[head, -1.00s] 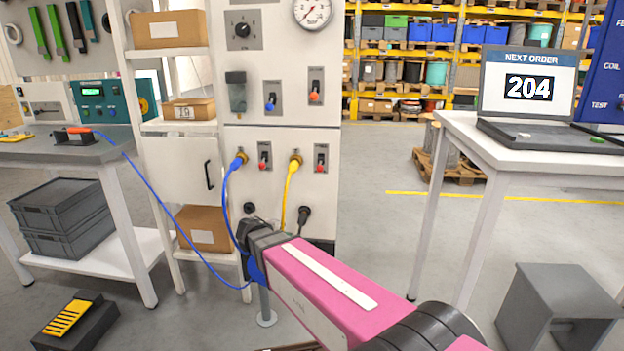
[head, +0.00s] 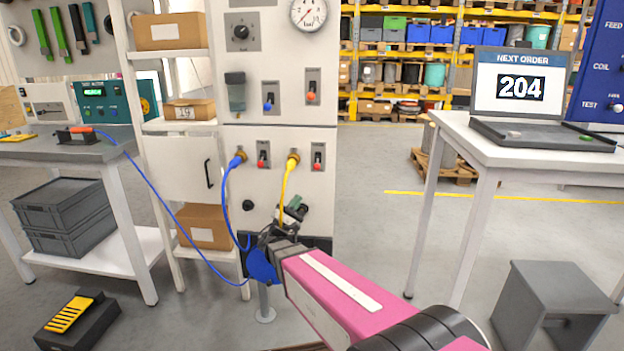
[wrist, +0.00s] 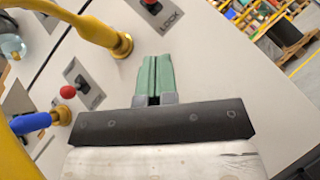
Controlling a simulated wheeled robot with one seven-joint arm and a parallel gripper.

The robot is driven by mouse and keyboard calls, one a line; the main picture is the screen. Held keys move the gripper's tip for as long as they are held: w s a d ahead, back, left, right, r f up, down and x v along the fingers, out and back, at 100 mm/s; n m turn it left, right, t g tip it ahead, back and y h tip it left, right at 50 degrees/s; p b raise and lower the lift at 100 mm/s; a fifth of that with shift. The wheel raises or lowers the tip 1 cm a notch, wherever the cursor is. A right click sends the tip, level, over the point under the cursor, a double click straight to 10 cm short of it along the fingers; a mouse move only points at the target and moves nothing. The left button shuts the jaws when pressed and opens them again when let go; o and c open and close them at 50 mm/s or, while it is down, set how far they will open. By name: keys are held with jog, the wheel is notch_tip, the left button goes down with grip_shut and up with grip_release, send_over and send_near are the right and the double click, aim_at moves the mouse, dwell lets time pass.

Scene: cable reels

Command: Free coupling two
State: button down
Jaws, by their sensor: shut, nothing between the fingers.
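Two hose couplings sit on the white panel (head: 312,225): a blue one (head: 237,160) on the left and a yellow one (head: 293,157) on the right, each with a hose hanging down. No number is readable on either. A red-tipped lever is beside each: the left lever (head: 262,158) and the right lever (head: 318,160). My gripper (head: 297,207) is below the yellow coupling, apart from it. In the wrist view its green fingers (wrist: 157,78) are together and empty, right of and below the yellow coupling's brass end (wrist: 122,46). The blue coupling (wrist: 32,122) is at left.
The yellow hose (head: 284,192) hangs close by my gripper. The blue hose (head: 165,215) runs to a device on the left bench (head: 60,150). A laptop table (head: 480,140) and a grey stool (head: 550,300) stand right, with open floor between.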

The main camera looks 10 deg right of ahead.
aim_at(317, 167)
jog(key=shift+s+d+r+n+t, duration=0.25)
jog(key=shift+s+n+t, duration=0.15)
jog(key=shift+t, duration=0.2)
jog(key=x, duration=1)
jog(key=shift+s, duration=0.1)
jog(key=shift+s+a+r+n+y, duration=0.1)
jog(key=shift+r+n+y, duration=0.05)
jog(key=shift+n+y, duration=0.7)
